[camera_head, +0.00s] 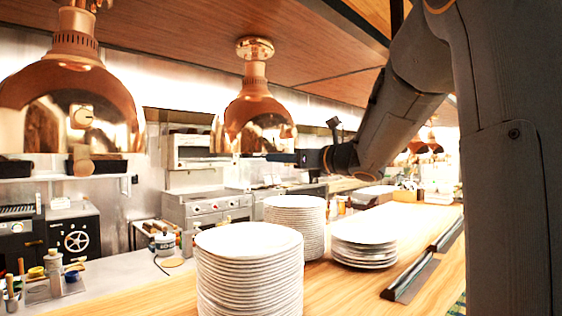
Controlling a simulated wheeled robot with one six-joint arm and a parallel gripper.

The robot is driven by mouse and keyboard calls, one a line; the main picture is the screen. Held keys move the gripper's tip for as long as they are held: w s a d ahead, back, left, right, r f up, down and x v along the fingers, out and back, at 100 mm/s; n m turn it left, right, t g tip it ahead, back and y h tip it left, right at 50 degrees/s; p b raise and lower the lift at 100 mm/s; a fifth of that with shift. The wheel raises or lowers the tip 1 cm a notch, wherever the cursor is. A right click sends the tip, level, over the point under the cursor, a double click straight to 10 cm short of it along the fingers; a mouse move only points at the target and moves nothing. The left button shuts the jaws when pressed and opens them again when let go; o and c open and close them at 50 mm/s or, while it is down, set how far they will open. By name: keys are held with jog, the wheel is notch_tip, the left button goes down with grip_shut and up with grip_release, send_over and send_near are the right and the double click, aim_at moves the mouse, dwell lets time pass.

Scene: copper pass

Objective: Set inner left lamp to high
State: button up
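Two large copper dome lamps hang from the wooden ceiling in the head view. The nearer lamp (70,92) is at the far left and has a pale square plate with a round knob (82,117) on its dome. The second lamp (250,108) hangs at the middle left; no knob can be made out on it. My gripper (272,157) reaches in from the right, its dark fingers pointing left at the lower right rim of the second lamp. I cannot tell whether they touch it. The fingers show edge-on, so their opening is unclear.
Tall plate stacks (248,275) stand on the wooden counter (425,225) below, with a lower stack (363,243) to the right. Smaller copper lamps (432,143) hang farther back at right, partly behind my arm. Steel kitchen equipment (205,208) stands behind the counter.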

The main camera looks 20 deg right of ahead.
jog(key=shift+d, duration=0.1)
dwell(0.3)
jog(key=b+v, duration=0.2)
jog(key=v, duration=0.5)
jog(key=shift+s+b, duration=0.3)
jog(key=shift+b, duration=0.05)
jog(key=shift+d, duration=0.1)
